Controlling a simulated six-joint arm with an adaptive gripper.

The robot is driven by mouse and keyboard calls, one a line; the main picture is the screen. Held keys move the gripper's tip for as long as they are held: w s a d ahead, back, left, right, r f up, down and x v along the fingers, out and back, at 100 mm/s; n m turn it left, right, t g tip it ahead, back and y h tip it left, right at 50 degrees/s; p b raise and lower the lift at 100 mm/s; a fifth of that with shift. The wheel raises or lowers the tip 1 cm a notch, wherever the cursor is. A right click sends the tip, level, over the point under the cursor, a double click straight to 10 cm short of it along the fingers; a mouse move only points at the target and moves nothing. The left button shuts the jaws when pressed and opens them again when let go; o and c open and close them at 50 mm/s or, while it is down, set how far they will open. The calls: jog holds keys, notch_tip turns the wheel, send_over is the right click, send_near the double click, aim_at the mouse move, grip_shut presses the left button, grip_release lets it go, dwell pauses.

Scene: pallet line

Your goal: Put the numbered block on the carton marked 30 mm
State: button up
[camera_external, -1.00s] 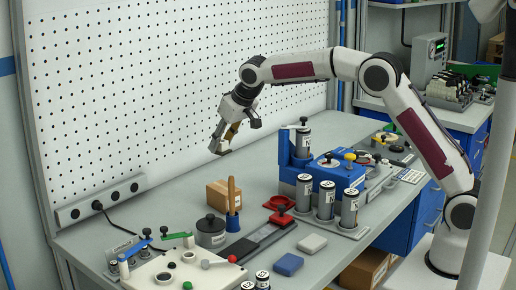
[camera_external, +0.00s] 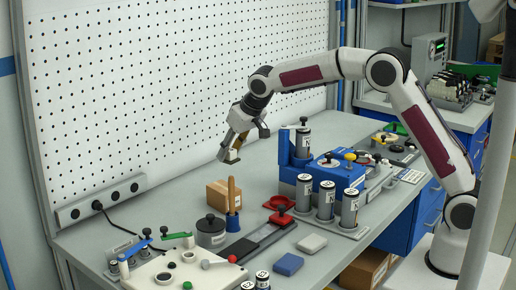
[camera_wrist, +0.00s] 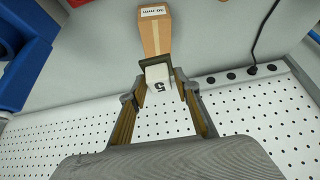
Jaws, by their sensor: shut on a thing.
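A small white block (camera_wrist: 159,75) with a black 5, upside down in the wrist view, is between the fingertips of my gripper (camera_wrist: 158,84). My gripper (camera_external: 231,155) is shut on it, its fingers pointing down. The brown carton (camera_external: 217,194) stands on the bench below my gripper, apart from the block. In the wrist view the carton (camera_wrist: 156,38) is just beyond the block, with a white label on it reading 30 mm upside down. The block's underside is hidden in the wrist view.
A wooden-handled tool in a blue holder (camera_external: 233,222) stands close to the carton's right. A dark lidded pot (camera_external: 210,232) is in front. A blue fixture (camera_external: 335,172) with cylinders is further right. The pegboard (camera_external: 180,90) rises behind.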

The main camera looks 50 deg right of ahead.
jog(key=shift+f, duration=2.8)
jog(key=shift+f, duration=1.85)
jog(key=shift+f, duration=0.15)
jog(key=o, duration=1.1)
jog(key=shift+o, duration=0.2)
